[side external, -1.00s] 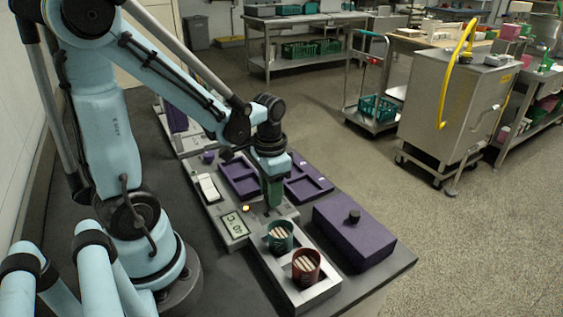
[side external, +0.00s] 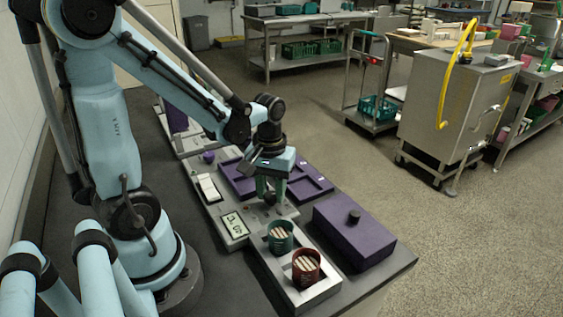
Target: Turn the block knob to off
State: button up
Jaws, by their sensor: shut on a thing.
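My gripper (side external: 270,196) points down over the grey control panel (side external: 280,213) in the middle of the bench. Its two green fingers are shut on a small dark knob (side external: 270,198), which I take to be the block knob. The fingers hide most of it, so its pointer and any off mark cannot be read. A small display (side external: 233,224) sits on the panel just to the left; its digits are too small to read surely.
A purple box (side external: 350,240) with a black knob on top stands right of the panel. A grey tray (side external: 320,292) in front holds a green cup (side external: 280,232) and a red cup (side external: 306,262). A purple compartment tray (side external: 312,184) lies behind my gripper.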

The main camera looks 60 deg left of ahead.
aim_at(271, 195)
jog(key=shift+n, duration=0.4)
jog(key=o, duration=1)
jog(key=shift+o, duration=0.2)
notch_tip(271, 195, up, 12)
dwell(0.4)
jog(key=w+d+f+m+t, duration=0.1)
jog(key=d+f+m+t, duration=0.1)
jog(key=d+m+t, duration=0.5)
jog(key=shift+w+m, duration=0.3)
jog(key=shift+m, duration=0.8)
